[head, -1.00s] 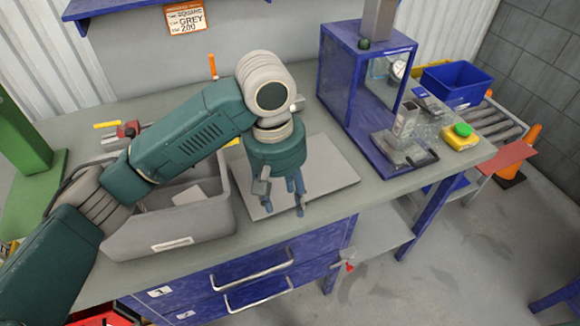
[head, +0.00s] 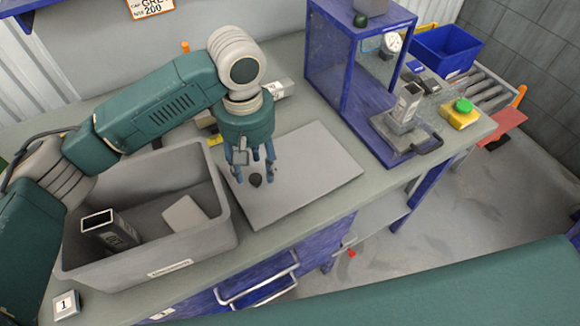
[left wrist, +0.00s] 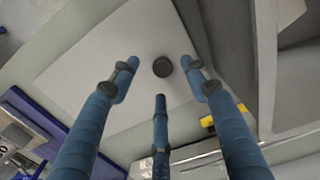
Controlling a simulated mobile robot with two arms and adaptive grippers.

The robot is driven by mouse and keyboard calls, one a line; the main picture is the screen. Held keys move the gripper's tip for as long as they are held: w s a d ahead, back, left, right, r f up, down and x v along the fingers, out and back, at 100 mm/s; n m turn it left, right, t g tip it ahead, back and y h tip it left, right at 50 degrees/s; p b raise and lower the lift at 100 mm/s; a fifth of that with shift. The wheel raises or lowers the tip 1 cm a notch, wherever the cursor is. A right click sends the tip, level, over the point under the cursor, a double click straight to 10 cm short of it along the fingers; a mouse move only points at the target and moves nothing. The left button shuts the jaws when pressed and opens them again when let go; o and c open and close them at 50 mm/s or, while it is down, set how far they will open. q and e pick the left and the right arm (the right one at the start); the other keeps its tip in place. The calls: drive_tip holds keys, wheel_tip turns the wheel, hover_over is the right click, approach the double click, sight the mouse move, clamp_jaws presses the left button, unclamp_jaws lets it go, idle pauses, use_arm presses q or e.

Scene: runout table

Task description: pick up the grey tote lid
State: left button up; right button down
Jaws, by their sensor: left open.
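The grey tote lid (head: 318,165) lies flat on the bench, to the right of the grey tote. It has a small dark round knob (head: 255,180). My left gripper (head: 254,172) is over the left part of the lid with its blue fingers pointing down around the knob. In the left wrist view, the lid (left wrist: 110,60) lies beyond the three spread fingers, and the knob (left wrist: 162,67) shows between the fingertips. The fingers are open and hold nothing. Whether the fingertips touch the lid is unclear. My right gripper is not in view.
The open grey tote (head: 150,262) holds a metal box piece (head: 108,232) and a pale block. A blue-framed cabinet (head: 345,120) stands right of the lid. A yellow item with a green top (head: 461,112) and a blue bin (head: 445,50) are farther right.

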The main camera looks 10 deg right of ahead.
sight(255, 178)
use_arm(q)
drive_tip(key=shift+w+a+f, duration=0.1)
drive_tip(key=shift+f, duration=0.3)
wheel_tip(255, 178, down, 4)
drive_tip(key=shift+w+a+r+p, duration=0.1)
drive_tip(key=shift+w+r+p, duration=0.05)
drive_tip(key=shift+p, duration=0.5)
drive_tip(key=shift+f, duration=0.45)
clamp_jaws()
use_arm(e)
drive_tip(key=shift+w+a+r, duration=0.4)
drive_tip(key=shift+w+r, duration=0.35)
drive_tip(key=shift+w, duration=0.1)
